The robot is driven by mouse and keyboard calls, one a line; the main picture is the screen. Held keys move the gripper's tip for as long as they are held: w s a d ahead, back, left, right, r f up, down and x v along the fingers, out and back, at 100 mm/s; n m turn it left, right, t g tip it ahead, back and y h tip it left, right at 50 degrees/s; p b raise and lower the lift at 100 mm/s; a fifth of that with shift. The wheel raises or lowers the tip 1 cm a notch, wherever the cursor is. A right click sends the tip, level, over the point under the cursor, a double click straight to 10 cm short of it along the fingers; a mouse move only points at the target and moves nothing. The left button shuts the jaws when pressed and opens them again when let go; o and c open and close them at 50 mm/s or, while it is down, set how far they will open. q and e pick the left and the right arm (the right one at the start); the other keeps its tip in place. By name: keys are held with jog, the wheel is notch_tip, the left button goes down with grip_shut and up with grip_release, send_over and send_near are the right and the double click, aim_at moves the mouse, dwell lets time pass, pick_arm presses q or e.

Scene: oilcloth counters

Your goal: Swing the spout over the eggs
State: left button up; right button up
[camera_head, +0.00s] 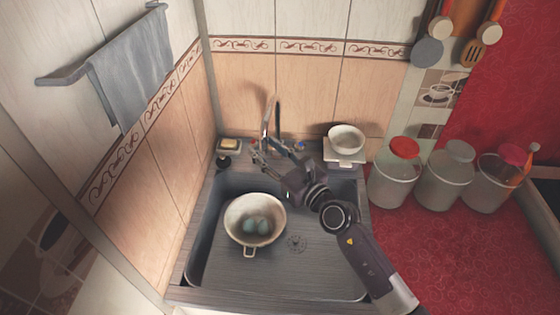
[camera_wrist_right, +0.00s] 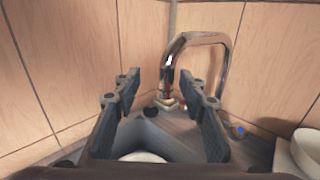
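The chrome spout (camera_head: 270,118) rises in an arch behind the sink. In the right wrist view the spout (camera_wrist_right: 205,38) curves over from the right, and its outlet end appears between my fingertips; I cannot tell how deep it is between them. My right gripper (camera_head: 268,152) is in front of the tap, its fingers (camera_wrist_right: 159,84) apart and not closed on the spout. The bluish eggs (camera_head: 256,224) lie in a pale handled bowl or colander (camera_head: 233,215) in the left of the sink, with the spout behind them. My left gripper is not in view.
The grey sink (camera_head: 318,270) has bare floor right of the bowl. A yellow sponge in a dish (camera_head: 229,144) is at the back left. A white bowl (camera_head: 346,137) stands on a light stand behind the sink's right. Several lidded jars (camera_head: 392,185) stand on the red counter.

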jog(key=v, duration=0.7)
jog(key=shift+s+r, duration=0.3)
